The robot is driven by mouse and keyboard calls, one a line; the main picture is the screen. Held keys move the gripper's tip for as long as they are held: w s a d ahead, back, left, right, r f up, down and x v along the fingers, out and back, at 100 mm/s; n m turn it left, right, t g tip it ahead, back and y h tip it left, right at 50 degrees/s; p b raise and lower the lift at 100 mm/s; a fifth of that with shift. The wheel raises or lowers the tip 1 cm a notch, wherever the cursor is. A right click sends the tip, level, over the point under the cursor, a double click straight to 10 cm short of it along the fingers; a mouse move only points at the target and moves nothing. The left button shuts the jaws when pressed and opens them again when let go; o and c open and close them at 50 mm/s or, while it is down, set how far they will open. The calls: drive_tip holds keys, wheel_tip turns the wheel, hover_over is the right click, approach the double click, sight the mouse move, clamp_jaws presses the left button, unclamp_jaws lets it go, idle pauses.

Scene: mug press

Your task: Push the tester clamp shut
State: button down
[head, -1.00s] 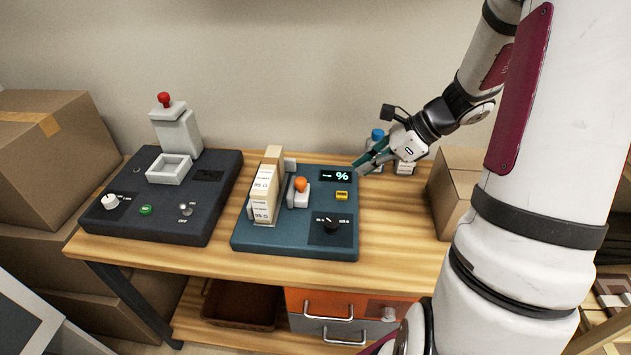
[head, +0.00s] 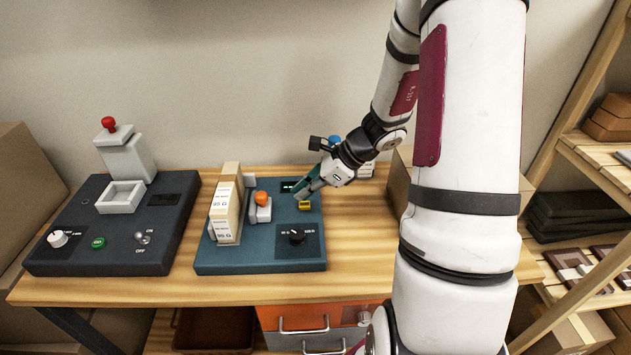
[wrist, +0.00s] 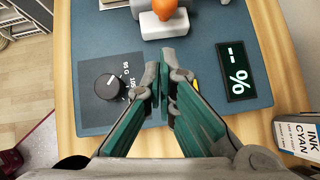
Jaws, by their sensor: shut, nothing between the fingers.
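The tester is a teal-blue base (head: 222,262) on the bench, left of centre in the head view. Its clamp is a pale block with an orange knob (head: 262,198), also at the top of the wrist view (wrist: 165,22). A beige labelled pack (head: 226,205) stands upright at the clamp's left; I cannot tell whether they touch. My gripper (head: 301,194) is shut and empty, above the tester's right side near the display and yellow button. In the wrist view its fingertips (wrist: 163,85) are together, apart from the clamp and between the dial and the display (wrist: 236,72).
A dark machine (head: 50,262) with a red-knobbed press stands on the left of the bench. A cardboard box (head: 402,185) is at the bench's right. An ink box (wrist: 298,135) lies just right of the tester. Bare bench runs along the front.

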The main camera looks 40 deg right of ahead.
sight(265, 200)
drive_tip(key=w+a+f, duration=0.2)
drive_tip(key=a, duration=0.1)
drive_tip(key=shift+w, duration=0.25)
drive_tip(key=shift+w+a, duration=0.55)
drive_tip(key=shift+w, duration=0.05)
drive_tip(key=w+a, duration=0.2)
drive_tip(key=shift+a+b, duration=0.4)
drive_tip(key=shift+s, duration=0.1)
drive_tip(key=shift+d, duration=0.1)
